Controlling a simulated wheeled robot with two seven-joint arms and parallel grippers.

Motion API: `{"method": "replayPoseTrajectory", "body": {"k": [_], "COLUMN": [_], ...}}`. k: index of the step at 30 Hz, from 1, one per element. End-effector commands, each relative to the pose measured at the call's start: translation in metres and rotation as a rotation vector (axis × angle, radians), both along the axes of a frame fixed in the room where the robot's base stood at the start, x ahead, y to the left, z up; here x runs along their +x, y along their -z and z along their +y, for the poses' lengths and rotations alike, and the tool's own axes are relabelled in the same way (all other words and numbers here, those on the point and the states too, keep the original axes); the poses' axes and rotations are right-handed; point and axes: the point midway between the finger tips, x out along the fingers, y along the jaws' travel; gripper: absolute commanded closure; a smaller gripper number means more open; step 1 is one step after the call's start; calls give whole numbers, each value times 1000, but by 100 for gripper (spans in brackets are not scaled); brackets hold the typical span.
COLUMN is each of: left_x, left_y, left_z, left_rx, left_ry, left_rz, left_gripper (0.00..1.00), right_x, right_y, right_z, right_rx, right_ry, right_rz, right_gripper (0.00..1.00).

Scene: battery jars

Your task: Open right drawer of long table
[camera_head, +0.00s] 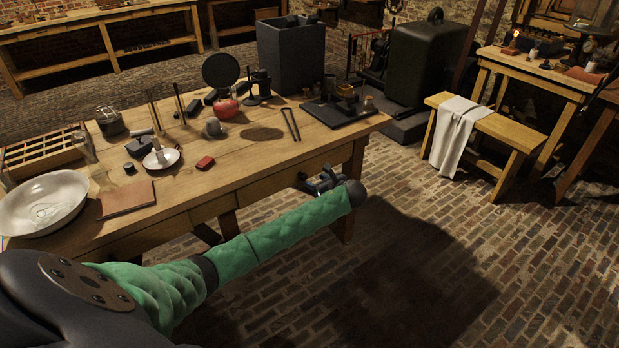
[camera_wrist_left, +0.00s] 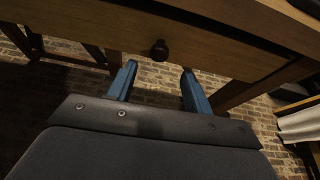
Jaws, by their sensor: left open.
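The long wooden table (camera_head: 225,160) stands on the left in the head view. Its front apron shows above my left gripper (camera_head: 318,182), which is at the table's front near the right end. In the left wrist view, the wooden drawer front (camera_wrist_left: 215,50) spans the top, with a dark round knob (camera_wrist_left: 159,50) on it. The drawer looks shut. The blue fingers of my left gripper (camera_wrist_left: 158,72) are open and empty, one on each side of the knob's line, with the knob a little beyond the tips. My right gripper is out of view.
The tabletop holds a metal bowl (camera_head: 45,203), a red pot (camera_head: 226,108), a dark tray (camera_head: 338,110) and several small items. A bench with a white cloth (camera_head: 455,130) stands to the right. Brick floor (camera_head: 440,235) in front of the table is clear.

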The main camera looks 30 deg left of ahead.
Motion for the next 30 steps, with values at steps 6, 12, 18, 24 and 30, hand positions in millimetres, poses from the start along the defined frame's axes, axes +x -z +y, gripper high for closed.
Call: {"method": "replayPoseTrajectory", "body": {"k": [6, 12, 18, 24, 30], "left_x": [4, 15, 24, 27, 28], "left_y": [4, 15, 25, 30, 30], "left_z": [11, 35, 56, 66, 66], "left_rx": [9, 9, 8, 7, 7], "left_ry": [9, 8, 9, 8, 9], "left_rz": [22, 21, 21, 19, 19], "left_gripper": [49, 49, 49, 49, 49], "right_x": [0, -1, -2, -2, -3], "right_y": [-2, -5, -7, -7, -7], "right_z": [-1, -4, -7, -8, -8], "right_rx": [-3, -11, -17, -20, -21], "right_ry": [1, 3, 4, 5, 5], "right_rz": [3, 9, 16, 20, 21], "right_gripper": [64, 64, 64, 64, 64]}}
